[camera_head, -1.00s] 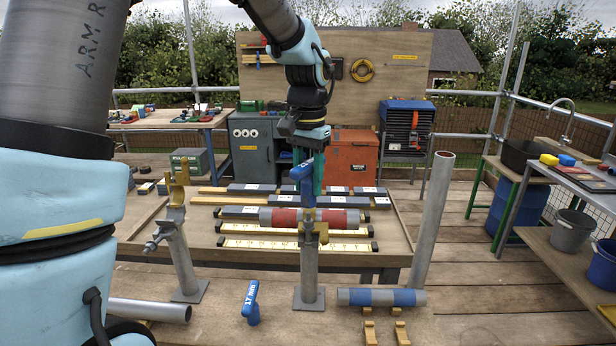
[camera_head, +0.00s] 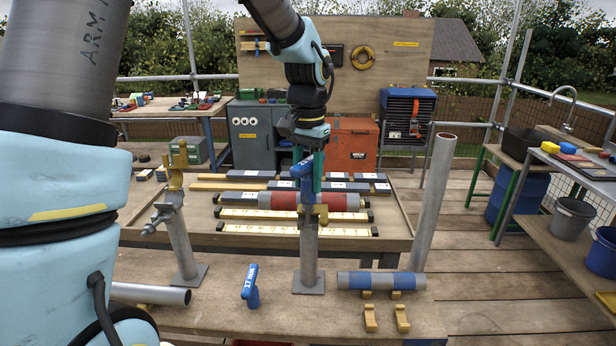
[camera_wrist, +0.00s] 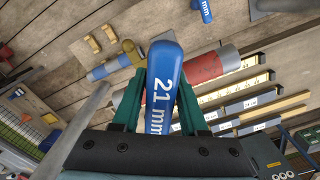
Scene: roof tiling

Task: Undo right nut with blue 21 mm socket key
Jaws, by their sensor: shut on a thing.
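My gripper (camera_head: 309,184) is shut on the blue 21 mm socket key (camera_head: 304,172); the key's "21 mm" label (camera_wrist: 160,98) faces the wrist camera between the teal fingers. The key's lower end is at the gold coupler (camera_head: 321,212) on top of the right grey post (camera_head: 309,256). The right nut is hidden by the key, and I cannot tell whether the socket is seated on it. A blue 17 mm key (camera_head: 250,286) stands on the front bench.
The left post (camera_head: 181,246) carries another gold coupler (camera_head: 177,168), with its flap up. A blue and grey tube (camera_head: 381,281) lies on the bench at right. A tall grey pipe (camera_head: 433,203) leans behind it. A grey pipe (camera_head: 150,294) lies at left.

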